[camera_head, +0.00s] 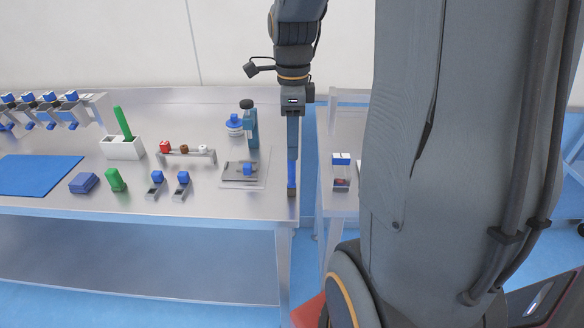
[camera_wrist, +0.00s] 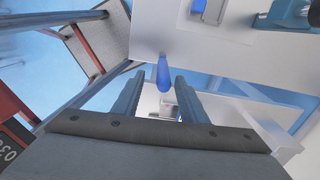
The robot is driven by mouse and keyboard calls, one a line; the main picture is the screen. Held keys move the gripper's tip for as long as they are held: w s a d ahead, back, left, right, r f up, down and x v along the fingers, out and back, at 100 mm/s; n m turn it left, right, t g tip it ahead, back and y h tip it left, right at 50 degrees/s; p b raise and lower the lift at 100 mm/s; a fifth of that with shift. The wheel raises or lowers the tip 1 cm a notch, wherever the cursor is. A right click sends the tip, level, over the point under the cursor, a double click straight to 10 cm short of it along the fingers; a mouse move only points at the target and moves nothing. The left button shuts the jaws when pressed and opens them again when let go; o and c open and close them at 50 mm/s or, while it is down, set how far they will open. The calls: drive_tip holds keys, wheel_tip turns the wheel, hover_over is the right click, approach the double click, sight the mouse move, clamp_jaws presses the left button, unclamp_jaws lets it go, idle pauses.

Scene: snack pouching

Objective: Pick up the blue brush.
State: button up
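The blue brush (camera_head: 291,175) is at the right edge of the metal table in the head view, just below my gripper (camera_head: 293,152), which points down. In the wrist view the blue brush (camera_wrist: 163,75) shows as a rounded blue handle reaching past the table edge. It lies in the gap between the two fingers of my gripper (camera_wrist: 159,77). The fingers are apart, with room visible on both sides of the handle, so my gripper is open. I cannot tell how deep the handle sits between the fingers.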

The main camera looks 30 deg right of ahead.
drive_tip(key=p, duration=0.2)
hover_over(292, 184)
drive_tip(key=shift+w+d+f, duration=0.1)
drive_tip(key=shift+w+f, duration=0.05)
drive_tip(key=shift+f, duration=0.75)
drive_tip(key=shift+w+d+f, duration=0.1)
drive_tip(key=shift+w+f, duration=0.05)
drive_tip(key=shift+f, duration=0.75)
drive_tip(key=shift+w+d+f, duration=0.1)
drive_tip(key=shift+w+f, duration=0.05)
drive_tip(key=shift+f, duration=0.75)
clamp_jaws()
